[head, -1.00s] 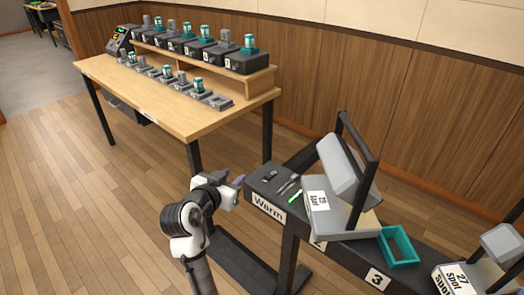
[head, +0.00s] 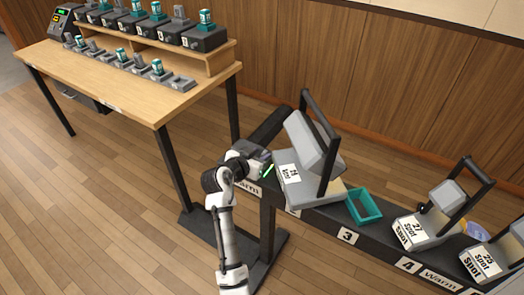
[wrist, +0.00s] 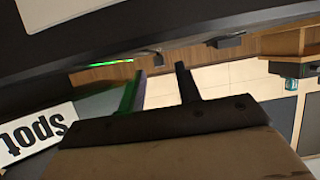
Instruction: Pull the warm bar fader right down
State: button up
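A lit green strip (head: 268,171) shows on that end, close beside my gripper (head: 264,157). It also shows in the wrist view (wrist: 105,63) as a thin green line. A small dark block (wrist: 228,41) stands out near the bar surface in the wrist view; I cannot tell whether it is the fader's knob. My gripper's fingers (wrist: 160,85) are apart with nothing seen between them. The fader's setting cannot be read.
A grey lantern (head: 308,150) with a "Spot" label stands on the bar just right of my gripper. A teal frame (head: 364,207) and more lanterns sit farther right. A wooden desk (head: 150,100) with a console (head: 62,22) stands at the left.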

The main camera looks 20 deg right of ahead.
aim_at(265, 153)
jog(key=shift+x, duration=1.15)
grip_shut()
jog(key=shift+a, duration=0.1)
